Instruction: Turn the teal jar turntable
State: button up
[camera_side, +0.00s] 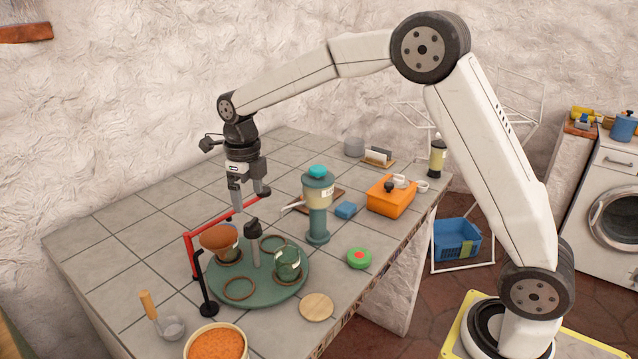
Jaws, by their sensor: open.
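The teal jar turntable (258,288) is a round disc lying flat on the tiled counter, with several ring-shaped places on its top. A green glass jar (289,268) stands at its right side. A jar under a wide brown bowl-like top (219,238) stands at its left. A grey post with a dark knob (253,230) rises near the middle. My gripper (250,201) points down above the turntable, open and empty, with its fingertips just above the knob. I cannot tell whether they touch it.
A red rail (190,252) and a black post (207,290) stand close at the turntable's left. A teal dispenser (318,212) stands at its right. A bowl of orange food (216,345), a glass scoop (168,325) and a wooden disc (316,307) lie in front. Left counter is clear.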

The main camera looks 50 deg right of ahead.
aim_at(252, 222)
jog(key=shift+r, duration=0.1)
dwell(0.4)
jog(key=n, duration=0.9)
jog(key=shift+n, duration=0.3)
jog(key=n, duration=0.8)
jog(key=shift+f, duration=3.85)
grip_shut()
